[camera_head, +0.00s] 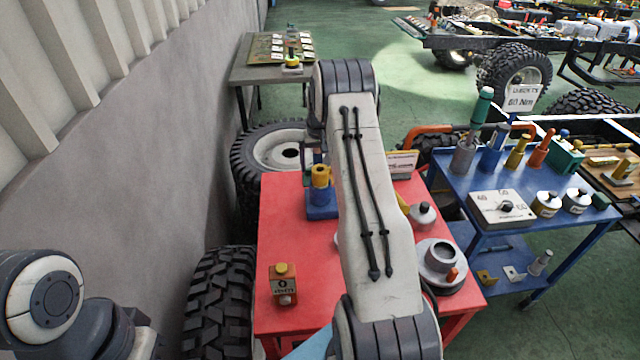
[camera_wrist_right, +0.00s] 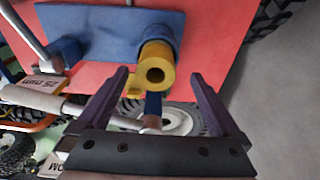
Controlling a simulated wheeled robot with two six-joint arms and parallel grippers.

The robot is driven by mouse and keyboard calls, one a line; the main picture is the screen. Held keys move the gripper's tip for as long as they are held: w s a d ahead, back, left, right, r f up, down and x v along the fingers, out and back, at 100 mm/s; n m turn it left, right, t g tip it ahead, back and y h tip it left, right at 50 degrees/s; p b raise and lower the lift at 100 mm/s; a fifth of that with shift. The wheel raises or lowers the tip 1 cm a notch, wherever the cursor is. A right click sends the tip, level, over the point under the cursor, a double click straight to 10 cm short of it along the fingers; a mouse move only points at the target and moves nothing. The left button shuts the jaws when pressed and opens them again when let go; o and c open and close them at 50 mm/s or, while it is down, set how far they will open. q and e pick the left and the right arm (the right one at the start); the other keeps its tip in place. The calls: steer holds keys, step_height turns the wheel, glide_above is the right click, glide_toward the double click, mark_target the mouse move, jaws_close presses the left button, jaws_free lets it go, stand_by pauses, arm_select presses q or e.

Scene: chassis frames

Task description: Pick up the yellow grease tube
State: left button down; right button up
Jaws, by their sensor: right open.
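A yellow tube-like piece (camera_head: 320,176) with an open round end sits in a blue stand (camera_head: 322,207) on the red table. In the right wrist view the yellow piece (camera_wrist_right: 157,64) shows its hollow end, with the blue stand (camera_wrist_right: 105,30) behind it. My right gripper (camera_wrist_right: 159,75) is open, its two dark fingers pointing toward the yellow piece, one to each side in the picture. I cannot tell how far off it is. Another yellow tube (camera_head: 517,152) stands on the blue cart among coloured tubes. My left gripper is not in view.
The red table (camera_head: 285,240) also bears a small yellow-topped box (camera_head: 283,283), a grey round part (camera_head: 441,258) and a knobbed weight (camera_head: 422,214). The blue cart (camera_head: 470,185) stands at right. Tyres (camera_head: 222,305) and a wall (camera_head: 150,150) lie left.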

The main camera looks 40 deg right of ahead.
mark_target(320, 171)
steer(key=f, duration=0.1)
steer(key=f+p, duration=0.1)
steer(key=f, duration=0.1)
steer(key=shift+w+d+f+p, duration=0.1)
steer(key=shift+d+f+p, duration=0.2)
steer(key=shift+d, duration=0.1)
steer(key=shift+f, duration=0.35)
jaws_close()
steer(key=shift+w, duration=0.1)
steer(key=shift+r, duration=0.2)
